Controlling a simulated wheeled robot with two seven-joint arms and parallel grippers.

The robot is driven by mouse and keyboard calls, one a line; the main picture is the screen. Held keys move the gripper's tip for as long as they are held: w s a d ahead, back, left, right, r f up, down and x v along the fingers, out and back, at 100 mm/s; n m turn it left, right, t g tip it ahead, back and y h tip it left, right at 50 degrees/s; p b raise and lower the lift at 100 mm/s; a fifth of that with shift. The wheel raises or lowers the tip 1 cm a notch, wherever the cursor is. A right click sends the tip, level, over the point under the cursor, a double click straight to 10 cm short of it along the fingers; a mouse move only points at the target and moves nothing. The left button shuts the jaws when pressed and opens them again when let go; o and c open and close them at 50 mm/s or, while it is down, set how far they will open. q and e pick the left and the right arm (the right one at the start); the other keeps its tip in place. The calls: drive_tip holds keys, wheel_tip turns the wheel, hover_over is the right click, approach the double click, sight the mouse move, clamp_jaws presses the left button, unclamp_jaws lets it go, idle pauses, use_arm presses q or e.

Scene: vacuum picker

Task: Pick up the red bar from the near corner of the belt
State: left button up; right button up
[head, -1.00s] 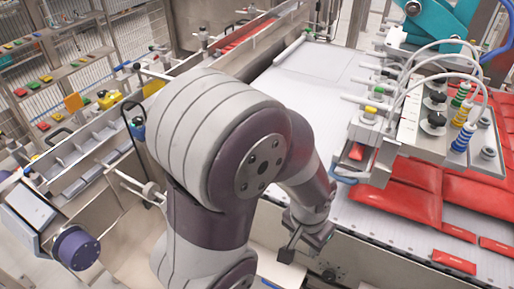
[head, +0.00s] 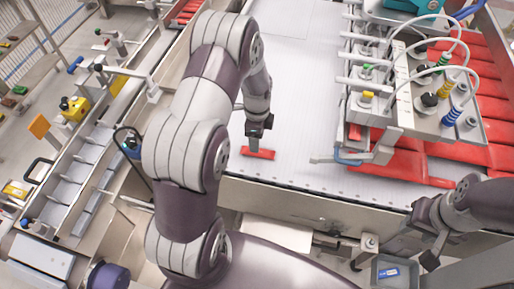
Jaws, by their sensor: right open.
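A flat red bar (head: 262,154) lies on the white belt (head: 300,110) close to its near left corner. My left arm reaches across the picture, and its left gripper (head: 254,143) points down right over this bar. The fingertips overlap the bar in the picture. Whether they touch it or have closed on it is too small to tell. My right gripper (head: 429,243) is at the lower right, in front of the belt's near edge, open and empty, apart from the bar.
A vacuum picker head (head: 410,105) with hoses and colored fittings stands over the belt's right side, above several red packs (head: 484,100). Another red bar (head: 440,182) lies by the near edge. A grey bin (head: 400,285) holds a blue item. The belt's middle is clear.

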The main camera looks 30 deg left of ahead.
use_arm(q)
drive_tip(key=f, duration=0.1)
drive_tip(key=f+p, duration=0.1)
drive_tip(key=f, duration=0.1)
drive_tip(key=f+p, duration=0.1)
drive_tip(key=f, duration=0.1)
drive_tip(key=shift+s+d, duration=0.35)
drive_tip(key=shift+d, duration=0.05)
drive_tip(key=shift+w+a+f, duration=0.1)
drive_tip(key=shift+f, duration=0.05)
drive_tip(key=c, duration=1.1)
